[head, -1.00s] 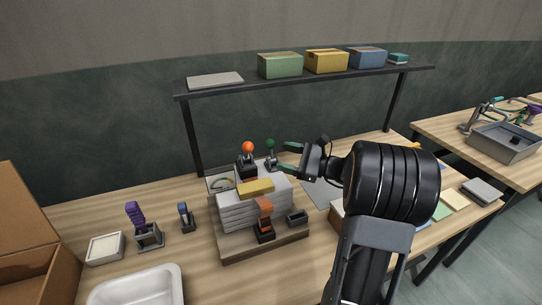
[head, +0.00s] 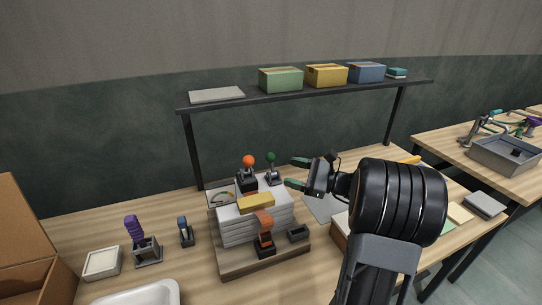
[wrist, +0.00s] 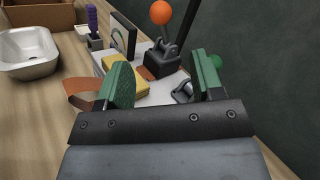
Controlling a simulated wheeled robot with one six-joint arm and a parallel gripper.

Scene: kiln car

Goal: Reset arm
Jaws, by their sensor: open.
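My gripper (head: 291,173) is open and empty, with green finger pads. It is held just right of the kiln car model, apart from the levers. The wrist view shows its two fingers (wrist: 160,85) spread with nothing gripped between them. The kiln car (head: 228,226) is a stack of pale slabs on a wooden base. An orange-ball lever (head: 249,161) and a green-ball lever (head: 271,158) stand on black and grey mounts at its back. A yellow block (head: 256,201) lies on top, and an orange curved part (head: 264,222) is at the front. The green ball is partly hidden by a finger in the wrist view.
A shelf (head: 310,94) with boxes spans the back. A grey tray (head: 505,154) sits on another table.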

